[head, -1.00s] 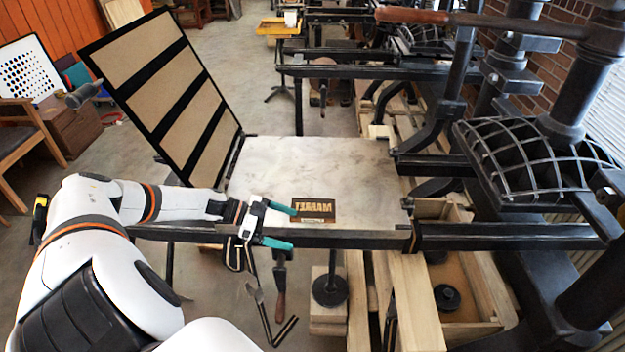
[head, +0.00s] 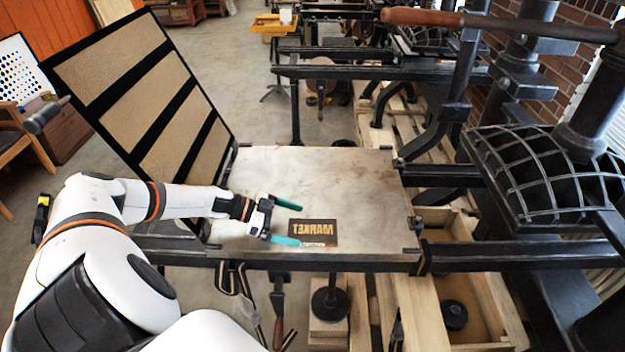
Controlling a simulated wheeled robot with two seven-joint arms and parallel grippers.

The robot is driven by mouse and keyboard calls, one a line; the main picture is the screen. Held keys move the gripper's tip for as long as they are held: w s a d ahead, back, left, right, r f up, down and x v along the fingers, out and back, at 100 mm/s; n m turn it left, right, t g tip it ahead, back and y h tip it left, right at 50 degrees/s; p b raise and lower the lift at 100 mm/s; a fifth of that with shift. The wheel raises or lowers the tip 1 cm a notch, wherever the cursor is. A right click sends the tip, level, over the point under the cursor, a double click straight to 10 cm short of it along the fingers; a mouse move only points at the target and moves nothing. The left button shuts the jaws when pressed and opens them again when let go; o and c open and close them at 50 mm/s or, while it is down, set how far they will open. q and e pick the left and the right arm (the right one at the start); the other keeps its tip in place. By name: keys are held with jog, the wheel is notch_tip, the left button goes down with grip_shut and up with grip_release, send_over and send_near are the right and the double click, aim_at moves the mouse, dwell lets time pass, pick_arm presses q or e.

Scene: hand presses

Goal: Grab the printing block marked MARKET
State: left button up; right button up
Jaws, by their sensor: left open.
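The printing block (head: 313,233) is a dark brown rectangle with MARKET in raised, mirrored tan letters. It lies flat near the front edge of the pale press bed (head: 330,180) in the head view. My left gripper (head: 293,223) is open, its two teal fingers pointing right toward the block's left end. The far finger is up and left of the block and the near finger is by its lower left corner. I cannot tell whether the near finger touches it. My right gripper is not in view.
A hinged frame with tan panels (head: 130,85) stands tilted up at the bed's left. A black gridded press platen (head: 540,175) and column stand at the right. A long wooden-handled lever (head: 425,17) crosses the upper right. Most of the bed behind the block is clear.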

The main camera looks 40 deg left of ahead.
aim_at(308, 229)
pick_arm(q)
jog(key=b+x, duration=0.1)
jog(key=x, duration=0.4)
jog(key=shift+s+f, duration=0.1)
jog(key=shift+s, duration=0.05)
jog(key=c, duration=1.3)
